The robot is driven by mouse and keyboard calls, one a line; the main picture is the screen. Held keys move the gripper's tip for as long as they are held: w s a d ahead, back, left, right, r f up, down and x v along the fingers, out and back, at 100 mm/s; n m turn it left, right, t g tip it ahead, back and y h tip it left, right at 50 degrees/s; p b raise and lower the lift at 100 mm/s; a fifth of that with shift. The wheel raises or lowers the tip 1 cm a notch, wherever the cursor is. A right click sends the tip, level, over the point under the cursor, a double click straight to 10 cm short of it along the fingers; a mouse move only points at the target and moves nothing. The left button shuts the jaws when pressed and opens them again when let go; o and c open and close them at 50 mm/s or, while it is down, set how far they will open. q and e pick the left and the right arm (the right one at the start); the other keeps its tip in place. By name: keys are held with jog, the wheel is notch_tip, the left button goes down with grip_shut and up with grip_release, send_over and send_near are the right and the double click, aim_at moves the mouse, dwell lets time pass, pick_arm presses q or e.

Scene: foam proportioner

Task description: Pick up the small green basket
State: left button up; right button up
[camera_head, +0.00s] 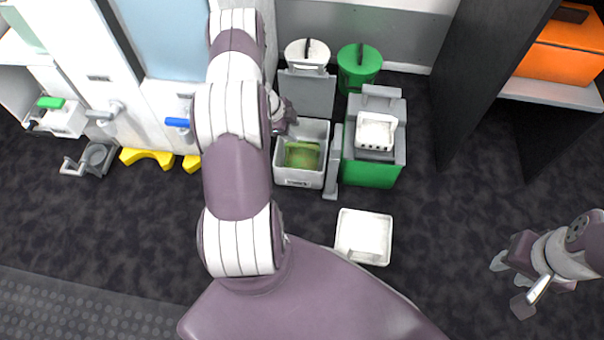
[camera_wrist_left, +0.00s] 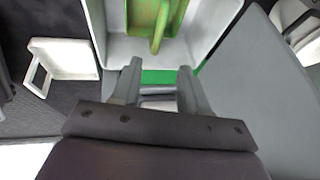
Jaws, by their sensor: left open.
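The small green basket (camera_head: 301,155) sits inside a light grey open bin (camera_head: 291,181) on the floor. In the left wrist view, the green basket (camera_wrist_left: 152,14), with its green handle, shows at the top inside the pale bin (camera_wrist_left: 208,32). My left gripper (camera_wrist_left: 158,85) is open, with its two fingers apart below the basket in that view and nothing visible between them. My right gripper (camera_head: 511,284) is open and empty at the far right, away from the basket.
A green-and-grey bin (camera_head: 371,173) carrying a white basket (camera_head: 376,132) stands right of the grey bin. A white tray (camera_head: 363,237) lies on the floor in front. White and green round containers (camera_head: 359,67) stand behind. The floor at right is clear.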

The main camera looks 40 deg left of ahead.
aim_at(303, 145)
pick_arm(q)
jog(key=b+x, duration=0.3)
jog(key=x, duration=0.1)
jog(key=b+x, duration=0.4)
jog(key=x, duration=0.1)
jog(key=s+b+x, duration=0.1)
jog(key=b+x, duration=0.2)
jog(key=x, duration=0.1)
jog(key=shift+a+f+b, duration=0.35)
jog(key=shift+f+b, duration=0.05)
jog(key=shift+f, duration=0.15)
jog(key=shift+w+d+f, duration=0.1)
jog(key=shift+w+f, duration=0.1)
jog(key=shift+r, duration=0.3)
grip_shut()
